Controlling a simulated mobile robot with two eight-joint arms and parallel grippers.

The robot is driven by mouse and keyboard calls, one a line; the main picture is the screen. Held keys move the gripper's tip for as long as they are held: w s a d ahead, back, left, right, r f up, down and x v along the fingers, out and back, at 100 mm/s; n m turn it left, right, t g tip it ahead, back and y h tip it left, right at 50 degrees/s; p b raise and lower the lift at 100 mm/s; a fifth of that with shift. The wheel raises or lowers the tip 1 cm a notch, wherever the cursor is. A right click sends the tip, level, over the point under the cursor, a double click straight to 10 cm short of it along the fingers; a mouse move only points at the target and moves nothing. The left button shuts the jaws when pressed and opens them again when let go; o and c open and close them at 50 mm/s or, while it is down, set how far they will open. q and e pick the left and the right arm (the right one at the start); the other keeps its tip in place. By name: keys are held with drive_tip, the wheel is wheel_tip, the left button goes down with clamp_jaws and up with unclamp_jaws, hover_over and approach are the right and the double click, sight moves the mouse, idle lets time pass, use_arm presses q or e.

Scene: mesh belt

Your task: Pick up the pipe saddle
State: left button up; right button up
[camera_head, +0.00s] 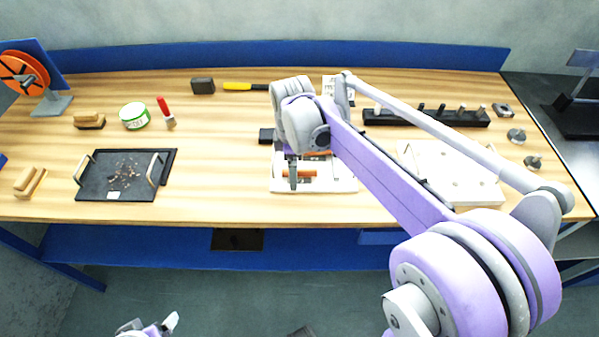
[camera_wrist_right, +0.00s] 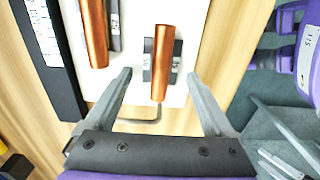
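I cannot tell for sure which part is the pipe saddle. In the right wrist view a grey block (camera_wrist_right: 148,70) sits on a white board (camera_wrist_right: 192,35), with a short copper pipe (camera_wrist_right: 162,50) lying across it. A second copper pipe (camera_wrist_right: 94,35) lies to its left on another grey piece. My right gripper (camera_wrist_right: 158,75) is open, its fingers on either side of the near pipe and apart from it. In the head view the right gripper (camera_head: 293,178) is over the white board (camera_head: 340,186), and my arm hides part of the board. My left gripper (camera_head: 160,327) shows at the bottom edge.
A dark tray (camera_head: 90,180) with handles and debris stands at left. A green-white tin (camera_head: 134,116), a red-handled tool (camera_head: 163,106) and brushes lie nearby. A black rack (camera_head: 400,118) and a pale board (camera_head: 450,170) are at right. The wood between tray and white board is clear.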

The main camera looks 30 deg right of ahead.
sight(310, 170)
clamp_jaws()
drive_tip(key=shift+r, duration=0.1)
wheel_tip(310, 170, up, 10)
drive_tip(key=shift+p, duration=0.4)
drive_tip(key=shift+f, duration=0.2)
drive_tip(key=shift+f+b, duration=2.65)
drive_tip(key=shift+f, duration=2.2)
drive_tip(key=shift+s+d+p, duration=0.15)
drive_tip(key=shift+s+d, duration=0.4)
drive_tip(key=shift+d, duration=0.3)
drive_tip(key=shift+s+d+p, duration=0.15)
drive_tip(key=shift+s+d, duration=0.35)
drive_tip(key=shift+d, duration=0.35)
